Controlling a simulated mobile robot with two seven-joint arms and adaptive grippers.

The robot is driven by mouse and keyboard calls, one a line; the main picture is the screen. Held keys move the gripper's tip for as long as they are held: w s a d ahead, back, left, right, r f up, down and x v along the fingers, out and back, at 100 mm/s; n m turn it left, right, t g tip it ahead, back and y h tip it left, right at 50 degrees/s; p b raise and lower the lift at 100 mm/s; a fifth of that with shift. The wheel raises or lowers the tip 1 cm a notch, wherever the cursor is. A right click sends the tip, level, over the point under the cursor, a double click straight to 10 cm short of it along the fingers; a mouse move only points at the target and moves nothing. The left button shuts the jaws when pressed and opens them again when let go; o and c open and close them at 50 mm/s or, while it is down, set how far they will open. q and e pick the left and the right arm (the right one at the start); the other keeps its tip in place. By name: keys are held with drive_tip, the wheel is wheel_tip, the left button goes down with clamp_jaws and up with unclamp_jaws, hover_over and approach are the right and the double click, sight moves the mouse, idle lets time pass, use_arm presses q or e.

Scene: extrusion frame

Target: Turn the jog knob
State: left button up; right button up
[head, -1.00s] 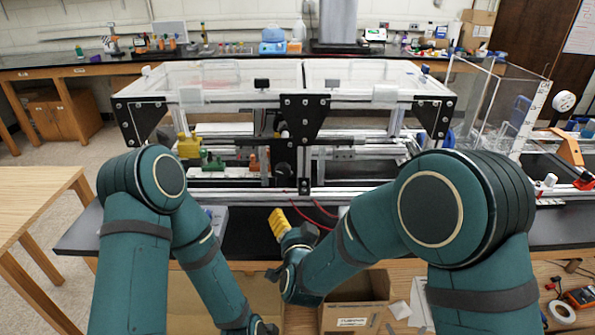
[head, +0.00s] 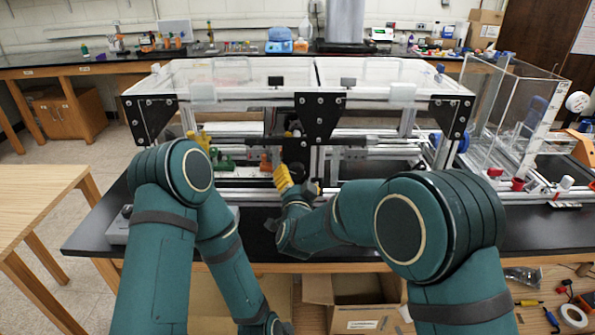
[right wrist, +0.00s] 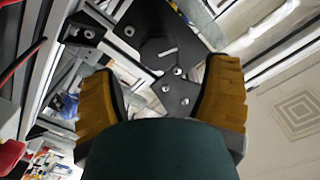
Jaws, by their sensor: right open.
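I cannot pick out the jog knob with certainty. A grey box (head: 117,232) with a small dark knob-like part (head: 127,210) on top sits at the bench's left front, partly behind my left arm. My right gripper (head: 283,178) has yellow fingers pointing up, in front of the extrusion frame's lower rail. In the right wrist view its yellow fingers (right wrist: 160,72) are wide apart with nothing held. Beyond them is a black bolted bracket plate (right wrist: 176,92). My left arm reaches down to the bottom edge, and its fingers are out of view.
The extrusion frame (head: 250,196) with clear top panels spans the black bench. A clear box (head: 485,118) and a white round dial (head: 577,102) stand at right. An open cardboard box (head: 362,318) is below the bench. A wooden table (head: 35,190) is at left.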

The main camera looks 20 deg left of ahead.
sight(297, 172)
drive_tip(key=shift+x, duration=2.35)
drive_tip(key=shift+c, duration=0.2)
drive_tip(key=c, duration=1.1)
